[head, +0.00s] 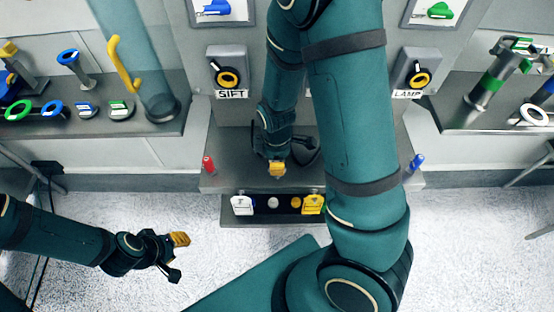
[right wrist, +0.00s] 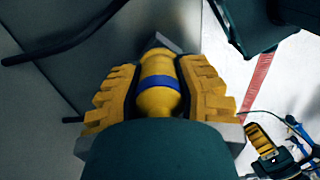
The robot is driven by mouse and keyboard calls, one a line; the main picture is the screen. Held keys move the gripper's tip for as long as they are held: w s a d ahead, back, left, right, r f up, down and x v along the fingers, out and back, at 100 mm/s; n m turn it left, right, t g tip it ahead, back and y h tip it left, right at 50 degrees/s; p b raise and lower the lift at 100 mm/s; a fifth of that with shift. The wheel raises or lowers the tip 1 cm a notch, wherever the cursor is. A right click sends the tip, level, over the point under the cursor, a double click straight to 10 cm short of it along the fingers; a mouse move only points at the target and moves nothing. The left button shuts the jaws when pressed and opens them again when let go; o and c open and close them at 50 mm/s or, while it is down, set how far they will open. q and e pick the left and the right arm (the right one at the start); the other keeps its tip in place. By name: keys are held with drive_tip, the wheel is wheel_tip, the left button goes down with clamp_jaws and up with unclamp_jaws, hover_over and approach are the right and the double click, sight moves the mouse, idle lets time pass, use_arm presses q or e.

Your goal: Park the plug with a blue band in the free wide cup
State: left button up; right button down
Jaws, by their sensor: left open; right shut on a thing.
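The plug (right wrist: 155,101) is yellow with a blue band around its middle, and it shows in the right wrist view between two yellow ribbed finger pads. My right gripper (right wrist: 155,75) is shut on it. In the head view my right gripper (head: 277,168) hangs above the middle of the grey machine ledge (head: 235,180), and the plug cannot be made out there. My left gripper (head: 177,257) is open and empty over the floor at the lower left. I cannot tell which holder is the free wide cup; my right arm covers part of the ledge.
A low front shelf (head: 262,218) holds small white and yellow pieces. Side benches carry rings (head: 68,57) and a tall clear tube (head: 140,55). Knobs marked SIFT (head: 227,77) and LAMP (head: 419,78) are behind.

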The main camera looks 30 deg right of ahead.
drive_tip(key=shift+f+b, duration=0.35)
drive_tip(key=shift+f, duration=0.1)
drive_tip(key=c, duration=0.7)
unclamp_jaws()
drive_tip(key=shift+r, duration=0.15)
